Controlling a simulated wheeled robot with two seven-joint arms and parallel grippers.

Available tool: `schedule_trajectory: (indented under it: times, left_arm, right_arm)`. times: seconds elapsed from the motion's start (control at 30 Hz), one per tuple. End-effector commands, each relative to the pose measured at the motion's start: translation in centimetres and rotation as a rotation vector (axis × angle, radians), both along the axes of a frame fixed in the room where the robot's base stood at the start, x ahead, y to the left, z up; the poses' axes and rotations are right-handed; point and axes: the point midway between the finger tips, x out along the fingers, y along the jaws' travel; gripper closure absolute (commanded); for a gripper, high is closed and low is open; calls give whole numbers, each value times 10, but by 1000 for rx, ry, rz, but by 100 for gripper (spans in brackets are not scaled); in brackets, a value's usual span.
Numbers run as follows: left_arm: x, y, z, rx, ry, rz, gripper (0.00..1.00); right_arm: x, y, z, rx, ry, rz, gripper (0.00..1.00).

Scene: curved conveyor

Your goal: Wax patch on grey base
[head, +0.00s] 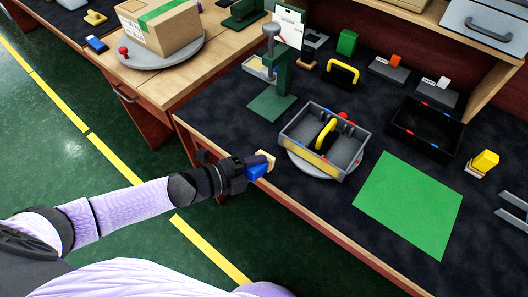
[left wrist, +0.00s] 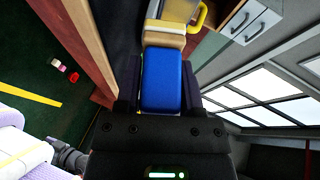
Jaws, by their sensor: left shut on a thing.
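My left gripper (head: 256,167) is shut on a blue block (head: 257,172) with a tan end piece (head: 267,160), held at the bench's front edge. In the left wrist view the blue block (left wrist: 162,80) sits between the fingers, and the tan piece (left wrist: 164,40) is beyond it. Two dark grey bases stand at the back right: one with an orange piece (head: 395,61), one with a white piece (head: 443,83). I cannot tell which piece, if any, is wax. My right gripper is not in view.
A grey divided tray (head: 290,137) with a yellow handle sits on a round plate near the gripper. A green press (head: 275,103) stands behind it. A black tray (head: 426,127), a green mat (head: 410,203) and a yellow block (head: 485,161) are to the right. The mat is bare.

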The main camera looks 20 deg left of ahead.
Motion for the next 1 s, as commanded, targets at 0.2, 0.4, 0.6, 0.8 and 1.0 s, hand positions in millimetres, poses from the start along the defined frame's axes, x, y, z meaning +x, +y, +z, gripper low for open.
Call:
schedule_trajectory:
  times: [0.2, 0.4, 0.6, 0.8, 1.0]
  left_arm:
    - [-4, 1, 0, 1, -2, 0, 100]
    - [-13, 4, 2, 0, 1, 0, 100]
    - [-31, 11, 1, 1, -1, 0, 100]
    - [-32, 11, 0, 0, -2, -1, 100]
    - [-32, 11, 0, 0, -1, 0, 100]
  right_arm:
    - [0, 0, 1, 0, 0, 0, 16]
    - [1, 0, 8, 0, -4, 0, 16]
    - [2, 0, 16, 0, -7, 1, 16]
    - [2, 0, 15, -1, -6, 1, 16]
    - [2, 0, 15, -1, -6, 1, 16]
